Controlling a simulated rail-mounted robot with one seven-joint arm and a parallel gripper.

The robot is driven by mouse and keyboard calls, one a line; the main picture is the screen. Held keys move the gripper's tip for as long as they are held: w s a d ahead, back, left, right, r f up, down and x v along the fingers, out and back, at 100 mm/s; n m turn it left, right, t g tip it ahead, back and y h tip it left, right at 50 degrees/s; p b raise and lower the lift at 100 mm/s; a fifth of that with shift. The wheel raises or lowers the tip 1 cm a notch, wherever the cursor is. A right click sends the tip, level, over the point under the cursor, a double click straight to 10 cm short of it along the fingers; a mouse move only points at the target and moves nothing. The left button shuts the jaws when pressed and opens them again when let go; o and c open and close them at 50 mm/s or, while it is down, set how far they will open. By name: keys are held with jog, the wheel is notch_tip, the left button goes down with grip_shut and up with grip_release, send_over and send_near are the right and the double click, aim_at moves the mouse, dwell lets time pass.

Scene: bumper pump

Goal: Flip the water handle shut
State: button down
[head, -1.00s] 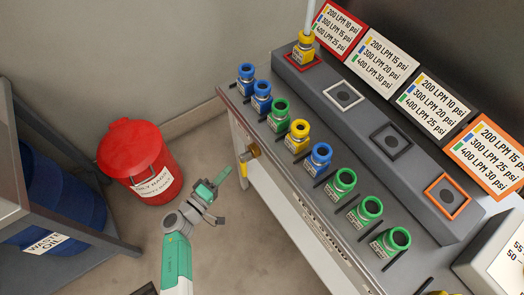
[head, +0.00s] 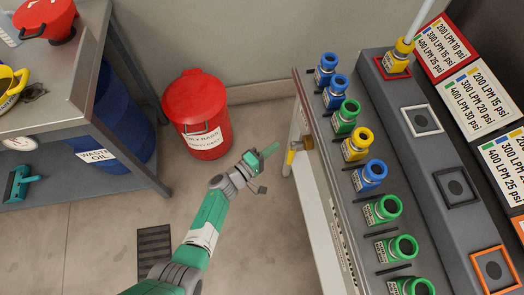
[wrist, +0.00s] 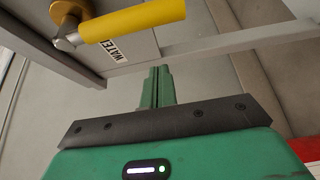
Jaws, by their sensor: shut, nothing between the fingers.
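The water handle is a yellow lever (head: 290,162) on a brass valve (head: 306,143) at the left end of the bench. In the head view it points downward from the valve. In the wrist view the yellow lever (wrist: 145,18) runs sideways across the top, with its brass pivot (wrist: 68,22) at its left end and a partly hidden WATER label (wrist: 118,50) beside it. My gripper (head: 268,152) is shut and empty, left of the lever and apart from it. In the wrist view my closed fingers (wrist: 158,78) point toward the bench side, below the lever.
Blue, green and yellow pump fittings (head: 360,145) line the bench top. A red oily-rags bin (head: 198,115) stands on the floor behind my arm. A grey workbench (head: 60,95) with a blue waste-oil drum (head: 115,130) under it is at the left. Open floor lies between.

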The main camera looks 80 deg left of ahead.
aim_at(291, 155)
jog(key=w+d, duration=0.2)
jog(key=d, duration=0.1)
jog(key=shift+w, duration=0.3)
jog(key=shift+p, duration=0.35)
